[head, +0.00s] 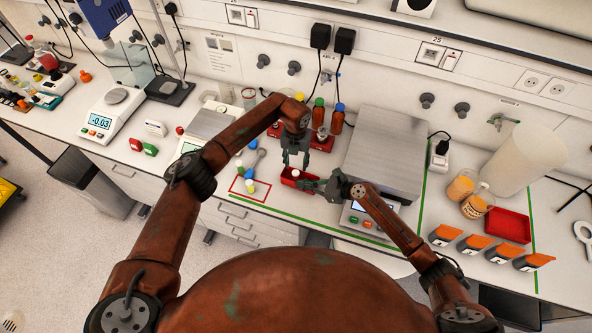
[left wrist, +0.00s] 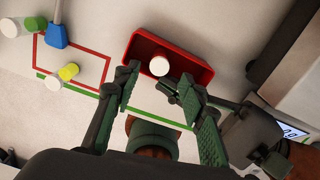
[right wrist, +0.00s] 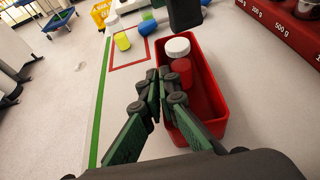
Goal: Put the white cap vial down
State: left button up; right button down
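The white cap vial (right wrist: 178,47) stands in the red tray (right wrist: 212,95), its cap up and its body looking red; its cap also shows in the left wrist view (left wrist: 159,66). My left gripper (head: 296,160) is open and empty just above the tray, with its fingers apart on either side of the cap's line in the left wrist view (left wrist: 160,84); it is not touching the vial. My right gripper (head: 308,184) is closed at the tray's near side. In the right wrist view (right wrist: 160,78) its fingertips pinch the tray's side wall.
A large balance (head: 385,155) stands close on the right. Bottles and a red weight block (right wrist: 290,25) are behind.

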aim_at(296, 172)
pick_arm(q)
jog(key=shift+r, duration=2.35)
pick_arm(e)
jog(key=c, duration=2.7)
grip_release()
jog(key=o, duration=0.6)
jog(key=v, duration=1.2)
